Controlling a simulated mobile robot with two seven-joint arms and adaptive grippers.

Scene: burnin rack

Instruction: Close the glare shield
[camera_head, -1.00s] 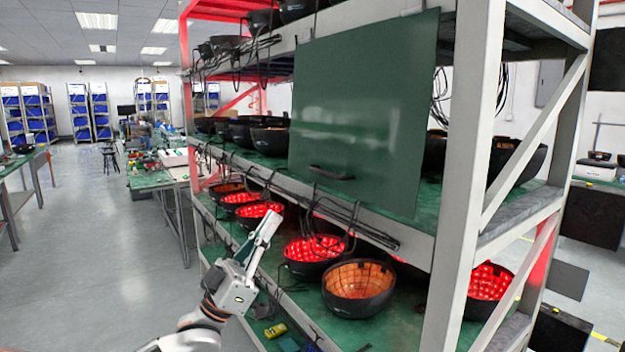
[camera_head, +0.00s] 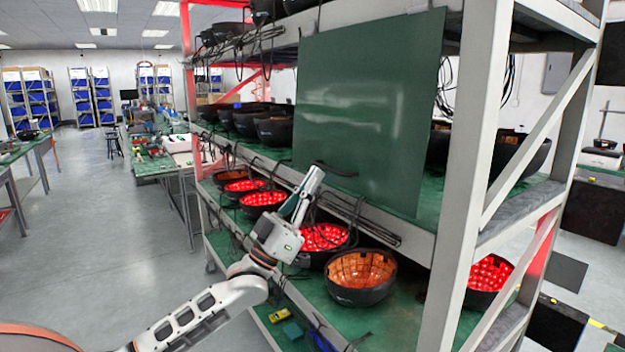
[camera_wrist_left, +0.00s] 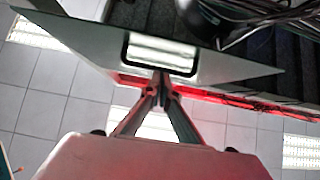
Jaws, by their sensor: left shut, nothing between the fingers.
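The glare shield is a flat dark green panel (camera_head: 372,110) hanging on the front of the rack's middle bay. A black bar handle (camera_head: 338,170) sits near its lower left edge. My left gripper (camera_head: 316,173) is shut and empty, its fingertips pointing up at the panel's lower edge, close to the handle. In the left wrist view the shut fingertips (camera_wrist_left: 161,78) appear just below the handle (camera_wrist_left: 161,54) on the panel (camera_wrist_left: 85,45); whether they touch it I cannot tell. My right gripper is not in view.
The rack's grey front post (camera_head: 468,180) stands right of the panel. Black bowls, several glowing red, fill the shelves; an orange-lined bowl (camera_head: 360,275) sits below the panel. Loose cables (camera_head: 345,212) hang along the shelf edge. The floor (camera_head: 110,240) at left is clear.

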